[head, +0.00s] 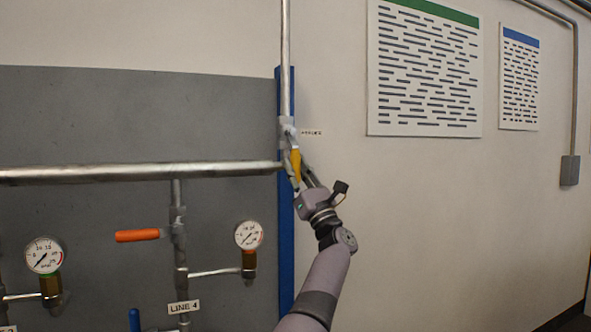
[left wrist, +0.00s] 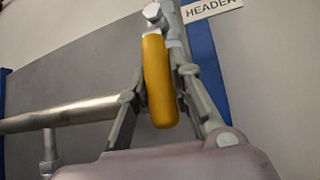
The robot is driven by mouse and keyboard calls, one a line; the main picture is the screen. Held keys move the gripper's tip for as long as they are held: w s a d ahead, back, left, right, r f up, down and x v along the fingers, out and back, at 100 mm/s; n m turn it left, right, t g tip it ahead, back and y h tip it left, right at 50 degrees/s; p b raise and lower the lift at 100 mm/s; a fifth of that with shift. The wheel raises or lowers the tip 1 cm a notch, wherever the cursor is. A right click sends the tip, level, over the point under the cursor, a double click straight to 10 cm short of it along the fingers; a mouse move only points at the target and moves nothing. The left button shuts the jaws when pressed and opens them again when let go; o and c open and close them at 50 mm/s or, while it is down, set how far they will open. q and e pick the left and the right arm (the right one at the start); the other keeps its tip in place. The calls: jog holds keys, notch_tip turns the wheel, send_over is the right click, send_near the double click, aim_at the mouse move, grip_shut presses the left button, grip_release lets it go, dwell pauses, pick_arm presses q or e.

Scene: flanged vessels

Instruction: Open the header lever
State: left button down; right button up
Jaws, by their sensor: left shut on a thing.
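The header lever is a yellow handle (head: 295,162) below a grey valve body (head: 287,128) on the vertical pipe in front of the blue upright. It points down, nearly in line with the pipe. In the left wrist view the yellow handle (left wrist: 159,80) stands upright in the middle, its upper end by the valve's metal stem. My left gripper (head: 298,172) reaches up from below right and is shut on the handle, one finger on each side. The gripper (left wrist: 160,92) hides part of the pipe joint behind it. My right gripper is not in view.
A horizontal pipe (head: 140,173) runs left from the blue upright (head: 286,240). Below it are an orange lever (head: 138,235), a LINE 4 label (head: 184,307) and pressure gauges (head: 249,235). A HEADER label (left wrist: 213,8) is beside the valve. The wall to the right is flat, with posters (head: 424,70).

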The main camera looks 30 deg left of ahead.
pick_arm(q)
jog(key=c, duration=1.5)
grip_release()
jog(key=shift+d, duration=0.1)
jog(key=shift+c, duration=0.2)
jog(key=shift+o, duration=0.6)
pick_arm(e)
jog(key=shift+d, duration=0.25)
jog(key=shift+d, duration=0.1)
pick_arm(q)
jog(key=shift+f, duration=0.1)
jog(key=v, duration=1.1)
jog(key=shift+d+f, duration=0.3)
jog(key=shift+s, duration=0.15)
